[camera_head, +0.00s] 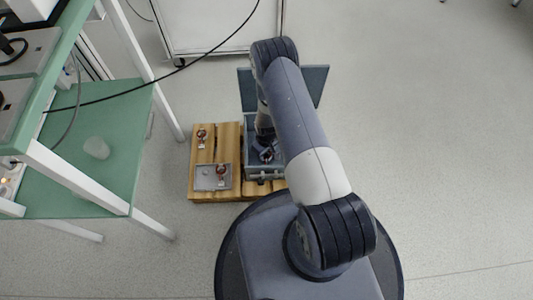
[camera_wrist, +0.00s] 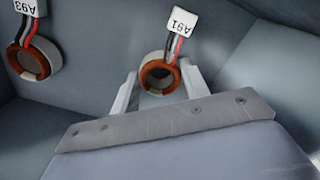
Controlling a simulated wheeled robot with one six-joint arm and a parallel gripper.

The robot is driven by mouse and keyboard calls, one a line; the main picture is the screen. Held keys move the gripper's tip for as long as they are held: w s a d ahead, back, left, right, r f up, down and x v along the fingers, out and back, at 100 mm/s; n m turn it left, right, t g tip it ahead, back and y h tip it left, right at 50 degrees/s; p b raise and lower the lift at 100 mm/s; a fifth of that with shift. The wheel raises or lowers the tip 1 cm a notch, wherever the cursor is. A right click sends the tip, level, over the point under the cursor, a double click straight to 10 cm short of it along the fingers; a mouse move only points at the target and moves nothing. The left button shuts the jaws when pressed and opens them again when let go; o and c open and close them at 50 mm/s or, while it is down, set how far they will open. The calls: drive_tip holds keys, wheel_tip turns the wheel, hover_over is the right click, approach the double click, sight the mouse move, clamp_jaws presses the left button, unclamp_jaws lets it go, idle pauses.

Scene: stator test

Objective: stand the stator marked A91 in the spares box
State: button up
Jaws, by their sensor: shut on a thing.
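The stator marked A91 (camera_wrist: 158,76) is a copper-and-grey ring with red and black leads and a white tag. My gripper (camera_wrist: 160,84) is shut on it, one finger on each side. In the head view my gripper (camera_head: 267,152) reaches down into the grey-blue spares box (camera_head: 249,134). The box walls surround the stator in the wrist view. Whether the stator touches the box floor I cannot tell. Another stator, tagged A93 (camera_wrist: 33,60), is at the left inside the box.
The box stands on a wooden pallet (camera_head: 206,156) with its lid open. On the pallet are a stator (camera_head: 202,137) and a grey tray (camera_head: 206,183) with another stator (camera_head: 221,171). A green-shelved bench (camera_head: 110,150) stands left. The floor to the right is clear.

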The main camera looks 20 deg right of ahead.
drive_tip(key=shift+f, duration=0.1)
drive_tip(key=o, duration=1.1)
drive_tip(key=shift+c, duration=0.2)
wheel_tip(320, 180, up, 12)
drive_tip(key=p, duration=0.4)
drive_tip(key=shift+r, duration=0.2)
